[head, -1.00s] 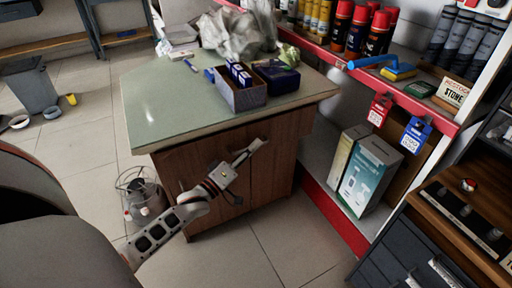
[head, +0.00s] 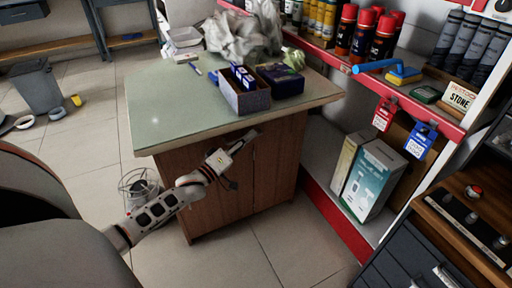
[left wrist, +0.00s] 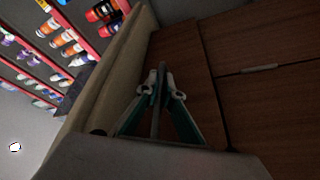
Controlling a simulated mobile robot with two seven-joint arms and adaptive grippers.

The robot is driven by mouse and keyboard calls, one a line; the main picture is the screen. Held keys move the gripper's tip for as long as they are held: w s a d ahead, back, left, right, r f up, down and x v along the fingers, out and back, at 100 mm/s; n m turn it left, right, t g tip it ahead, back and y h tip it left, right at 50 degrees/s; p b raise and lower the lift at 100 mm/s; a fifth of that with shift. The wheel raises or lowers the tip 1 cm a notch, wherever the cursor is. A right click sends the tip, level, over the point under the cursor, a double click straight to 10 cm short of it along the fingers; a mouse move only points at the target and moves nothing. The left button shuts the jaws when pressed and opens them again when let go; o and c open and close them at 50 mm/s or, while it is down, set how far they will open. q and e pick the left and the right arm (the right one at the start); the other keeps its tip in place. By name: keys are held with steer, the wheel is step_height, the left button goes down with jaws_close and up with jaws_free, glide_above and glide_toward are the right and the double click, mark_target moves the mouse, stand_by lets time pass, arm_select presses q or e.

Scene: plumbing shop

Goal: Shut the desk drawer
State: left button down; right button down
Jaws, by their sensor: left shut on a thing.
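The desk (head: 200,107) has a pale green top and a brown wooden front (head: 270,165). Its drawer front (left wrist: 178,52) is the wooden panel beside the tabletop edge in the left wrist view, with the lower door panels to its right. My left gripper (head: 248,137) is at the desk front, just under the tabletop edge. In the left wrist view its fingertips (left wrist: 160,82) are together at the drawer front, shut on what seems to be the drawer handle, mostly hidden by the fingers. I cannot tell how far the drawer stands out. My right gripper is not in view.
A box of blue-and-white packets (head: 243,98) and a dark blue box (head: 280,80) stand on the desk. A red-edged shelf (head: 335,62) with bottles is at the right. A wire-caged object (head: 138,186) sits on the floor left of the desk. Floor in front is clear.

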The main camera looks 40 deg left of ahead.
arm_select(q)
steer(key=shift+w+a+f, duration=0.15)
steer(key=shift+w+a, duration=0.15)
steer(key=shift+a, duration=0.45)
steer(key=shift+w+a+r, duration=0.15)
steer(key=shift+a+r, duration=0.1)
steer(key=shift+a, duration=0.25)
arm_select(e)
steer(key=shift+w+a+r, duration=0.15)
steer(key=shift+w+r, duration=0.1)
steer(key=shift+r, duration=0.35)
arm_select(q)
steer(key=c, duration=2.5)
jaws_free()
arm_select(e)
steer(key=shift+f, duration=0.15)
arm_select(q)
steer(key=shift+f, duration=0.1)
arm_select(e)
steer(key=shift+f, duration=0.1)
arm_select(q)
steer(key=shift+s+f, duration=0.1)
steer(key=shift+s, duration=0.25)
steer(key=v, duration=1.1)
steer(key=shift+s, duration=0.15)
